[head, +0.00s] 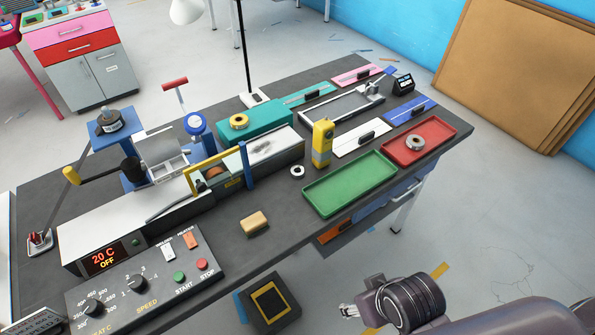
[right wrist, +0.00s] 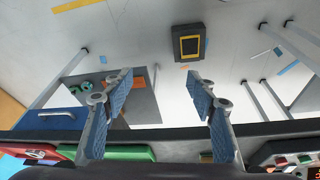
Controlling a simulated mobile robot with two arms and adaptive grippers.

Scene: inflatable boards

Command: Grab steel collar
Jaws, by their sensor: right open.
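My right gripper (head: 347,311) is beyond the bench's front edge, low in the head view and well apart from the silver ring. In the right wrist view its two blue-padded fingers (right wrist: 160,78) are spread with nothing between them. No collar shows clearly there. My left gripper is not in view.
The green tray (head: 309,201) and red tray (head: 446,129) lie on the bench's right half. A yellow upright device (head: 322,140) stands just behind the silver ring, and a tan block (head: 254,222) lies to its left. A dark box (head: 254,310) with a yellow frame is on the floor.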

